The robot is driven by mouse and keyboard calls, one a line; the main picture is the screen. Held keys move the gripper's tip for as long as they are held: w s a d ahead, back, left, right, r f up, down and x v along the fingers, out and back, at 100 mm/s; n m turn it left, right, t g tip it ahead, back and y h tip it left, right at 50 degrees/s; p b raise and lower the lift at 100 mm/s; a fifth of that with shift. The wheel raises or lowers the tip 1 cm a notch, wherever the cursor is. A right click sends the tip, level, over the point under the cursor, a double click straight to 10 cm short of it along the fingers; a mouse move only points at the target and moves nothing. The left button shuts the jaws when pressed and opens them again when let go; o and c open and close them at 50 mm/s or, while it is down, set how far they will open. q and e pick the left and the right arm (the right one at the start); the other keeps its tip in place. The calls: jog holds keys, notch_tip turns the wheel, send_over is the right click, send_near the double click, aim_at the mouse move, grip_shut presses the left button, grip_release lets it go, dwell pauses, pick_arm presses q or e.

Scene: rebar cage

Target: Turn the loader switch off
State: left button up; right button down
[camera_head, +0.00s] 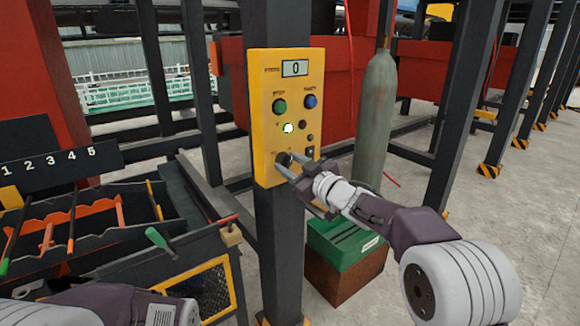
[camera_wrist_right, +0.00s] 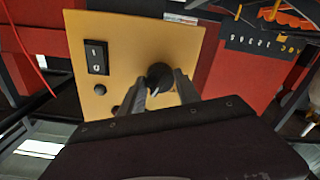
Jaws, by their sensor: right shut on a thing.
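A yellow control panel (camera_head: 265,75) is fixed to a dark post, with a display reading 0. A black rotary knob (camera_wrist_right: 160,76) with a pale pointer mark sits low on the panel. My right gripper (camera_head: 285,160) reaches the panel from the right and is shut on this knob. In the right wrist view its fingers (camera_wrist_right: 163,88) stand on both sides of the knob. A black rocker switch (camera_wrist_right: 96,57) marked I and 0 is beside it. The panel's small labels near the knob are not readable. My left gripper is out of view; only part of that arm shows.
A grey gas cylinder (camera_head: 375,110) and a green box (camera_head: 340,245) stand right of the post. A tool rack (camera_head: 75,215) stands left.

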jog(key=n+b, duration=0.1)
jog(key=n, duration=0.2)
jog(key=shift+f+n, duration=0.15)
jog(key=shift+n, duration=0.25)
jog(key=n+b, duration=0.1)
jog(key=n, duration=0.2)
jog(key=shift+n, duration=0.3)
jog(key=n+b, duration=0.3)
jog(key=n, duration=0.3)
jog(key=shift+n, duration=0.3)
jog(key=c, duration=0.9)
grip_release()
jog(key=shift+o, duration=0.2)
jog(key=shift+s, duration=0.1)
